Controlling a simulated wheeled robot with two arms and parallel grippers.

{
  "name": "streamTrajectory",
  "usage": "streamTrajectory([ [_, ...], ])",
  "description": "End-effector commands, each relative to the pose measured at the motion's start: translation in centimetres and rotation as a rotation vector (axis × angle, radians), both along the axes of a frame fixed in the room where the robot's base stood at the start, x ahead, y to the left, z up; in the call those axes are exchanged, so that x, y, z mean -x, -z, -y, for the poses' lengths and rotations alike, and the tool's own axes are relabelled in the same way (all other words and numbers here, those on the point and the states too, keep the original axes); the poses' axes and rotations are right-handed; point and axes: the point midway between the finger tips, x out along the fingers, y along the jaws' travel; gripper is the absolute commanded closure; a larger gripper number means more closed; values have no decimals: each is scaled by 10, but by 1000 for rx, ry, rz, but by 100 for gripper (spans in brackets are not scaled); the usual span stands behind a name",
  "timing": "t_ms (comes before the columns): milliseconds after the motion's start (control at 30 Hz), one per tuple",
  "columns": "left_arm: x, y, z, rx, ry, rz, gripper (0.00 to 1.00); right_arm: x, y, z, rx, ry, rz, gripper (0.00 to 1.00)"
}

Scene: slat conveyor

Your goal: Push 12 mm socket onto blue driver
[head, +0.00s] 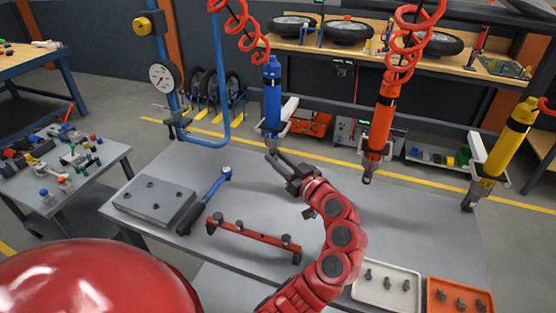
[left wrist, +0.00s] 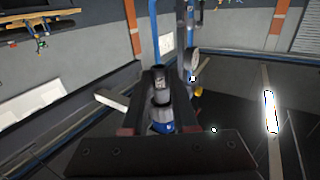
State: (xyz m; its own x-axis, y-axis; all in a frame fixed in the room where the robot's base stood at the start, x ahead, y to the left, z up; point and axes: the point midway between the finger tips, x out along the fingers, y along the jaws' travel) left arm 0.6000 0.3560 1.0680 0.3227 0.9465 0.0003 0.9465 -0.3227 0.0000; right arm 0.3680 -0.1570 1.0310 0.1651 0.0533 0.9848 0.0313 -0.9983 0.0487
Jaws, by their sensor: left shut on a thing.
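The blue driver (head: 272,95) hangs nose down from a red coiled hose at the back of the grey bench. My left gripper (head: 274,154) is right at its nose, with my red arm reaching up from below. In the left wrist view, which is upside down, my left gripper (left wrist: 160,90) is shut on a dark cylinder, seemingly the 12 mm socket (left wrist: 161,80). It lines up with the driver's silver nose and blue body (left wrist: 163,127). I cannot tell whether the socket is fully seated. My right gripper is not in view.
An orange driver (head: 380,120) and a yellow driver (head: 506,145) hang to the right. A torque wrench (head: 206,198), a grey block (head: 154,200) and a red bar (head: 253,237) lie on the bench. A white tray (head: 385,301) and an orange tray (head: 460,285) hold small dark parts.

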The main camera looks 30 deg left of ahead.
Motion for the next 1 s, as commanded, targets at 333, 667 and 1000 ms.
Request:
streamTrajectory([
  [333, 0, -1, 0, 0, 0, 0, 48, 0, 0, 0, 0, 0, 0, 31],
  [667, 0, -1, 0, 0, 0, 0, 15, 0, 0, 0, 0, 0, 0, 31],
  [1000, 0, -1, 2, 0, 1, 0, 12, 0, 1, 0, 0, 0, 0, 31],
])
